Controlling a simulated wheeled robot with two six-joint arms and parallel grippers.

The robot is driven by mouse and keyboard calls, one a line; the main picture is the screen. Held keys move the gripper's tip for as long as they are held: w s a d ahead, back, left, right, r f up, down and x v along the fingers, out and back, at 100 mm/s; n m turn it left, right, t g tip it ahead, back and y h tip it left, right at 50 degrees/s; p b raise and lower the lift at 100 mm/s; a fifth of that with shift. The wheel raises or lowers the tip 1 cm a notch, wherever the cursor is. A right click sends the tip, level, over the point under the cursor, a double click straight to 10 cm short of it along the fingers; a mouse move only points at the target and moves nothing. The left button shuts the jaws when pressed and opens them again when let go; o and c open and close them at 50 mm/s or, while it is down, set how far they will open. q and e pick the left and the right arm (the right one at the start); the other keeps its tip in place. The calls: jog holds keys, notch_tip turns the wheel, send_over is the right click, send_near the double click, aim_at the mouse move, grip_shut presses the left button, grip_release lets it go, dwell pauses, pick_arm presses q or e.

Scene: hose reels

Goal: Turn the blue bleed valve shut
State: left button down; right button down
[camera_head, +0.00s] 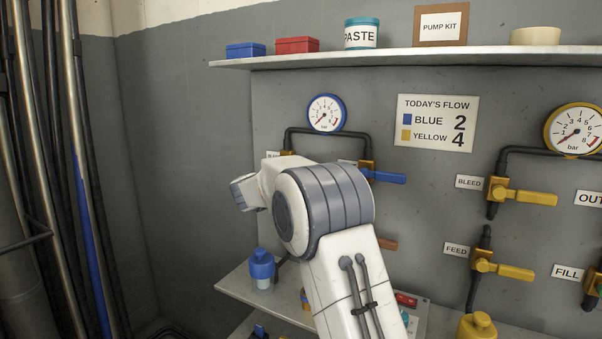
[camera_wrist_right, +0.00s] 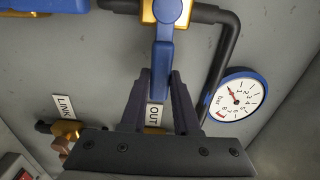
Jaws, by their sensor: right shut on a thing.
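In the right wrist view a blue lever (camera_wrist_right: 163,70) on a brass valve lies between the fingers of my right gripper (camera_wrist_right: 162,82), which is shut on it. By its place at the left end of the gauge pipe, it is the blue bleed valve; its label is not readable. The lever lies across the dark pipe. My left gripper is not in view.
The neighbouring blue lever (camera_head: 386,177) is just right of my arm; its OUT label (camera_wrist_right: 155,115) lies close to the fingers. Another blue handle (camera_wrist_right: 45,4) and the LINK label (camera_wrist_right: 65,106) are nearby. A shelf (camera_head: 470,56) juts out above, with yellow valves (camera_head: 530,198) to the right.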

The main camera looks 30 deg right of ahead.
jog(key=shift+f, duration=0.25)
jog(key=c, duration=0.6)
grip_release()
jog(key=shift+c, duration=0.2)
jog(key=shift+r, duration=0.1)
jog(key=shift+a, duration=0.1)
jog(key=b+v, duration=0.1)
jog(key=v, duration=0.9)
jog(key=shift+s, duration=0.15)
jog(key=shift+a, duration=0.15)
